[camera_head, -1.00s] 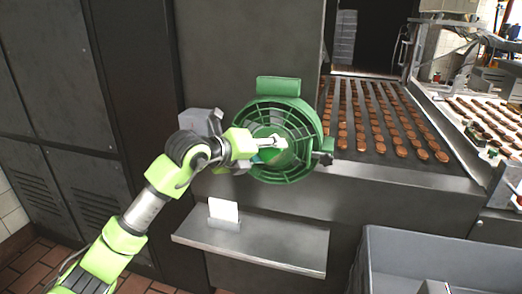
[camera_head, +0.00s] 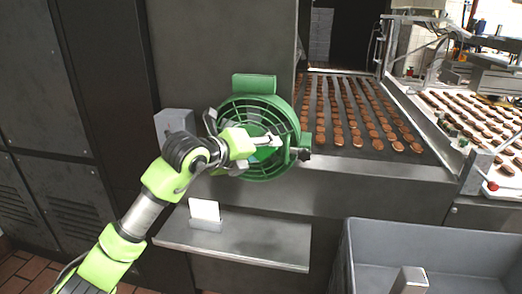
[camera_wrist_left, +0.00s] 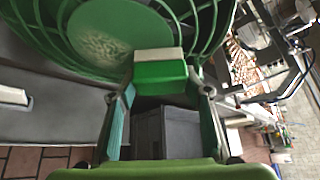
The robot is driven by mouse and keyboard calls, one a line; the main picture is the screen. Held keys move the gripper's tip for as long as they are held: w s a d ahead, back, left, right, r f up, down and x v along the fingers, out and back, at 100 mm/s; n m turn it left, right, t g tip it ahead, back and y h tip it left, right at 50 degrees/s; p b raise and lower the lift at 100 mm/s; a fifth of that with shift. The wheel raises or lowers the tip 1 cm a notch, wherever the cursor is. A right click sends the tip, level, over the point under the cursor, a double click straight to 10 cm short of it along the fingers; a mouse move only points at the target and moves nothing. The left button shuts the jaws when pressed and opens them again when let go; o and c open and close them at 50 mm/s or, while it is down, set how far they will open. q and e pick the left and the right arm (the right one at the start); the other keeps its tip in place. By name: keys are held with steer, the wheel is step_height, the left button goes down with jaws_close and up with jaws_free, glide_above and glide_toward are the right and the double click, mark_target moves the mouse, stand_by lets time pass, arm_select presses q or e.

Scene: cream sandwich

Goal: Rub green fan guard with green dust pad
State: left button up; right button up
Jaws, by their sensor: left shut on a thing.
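The green fan guard (camera_head: 292,118) is a round ribbed cage with a solid hub, mounted on the dark machine's front. It fills the top of the left wrist view (camera_wrist_left: 45,50), where its hub (camera_wrist_left: 98,42) shows a pale speckled patch. The green dust pad (camera_wrist_left: 160,72), a block with a whitish layer on its far side, sits between my left fingertips at the hub's right edge. I cannot tell whether it touches the guard. My left gripper (camera_head: 268,142) is shut on the pad in front of the guard; the arm hides part of the cage. My right gripper is out of view.
A metal shelf (camera_head: 235,243) juts out below the guard and holds a small white card (camera_head: 204,210) in a stand. A grey bin (camera_head: 440,240) stands at lower right. A conveyor (camera_head: 350,165) with rows of brown biscuits lies right of the guard.

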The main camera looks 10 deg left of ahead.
arm_select(q)
steer(key=shift+s+f, duration=0.15)
steer(key=shift+s, duration=0.4)
steer(key=shift+s+a+b, duration=0.15)
steer(key=shift+s+b, duration=0.4)
steer(key=shift+s, duration=1.8)
steer(key=s+b, duration=0.1)
steer(key=s, duration=0.2)
steer(key=shift+r, duration=0.2)
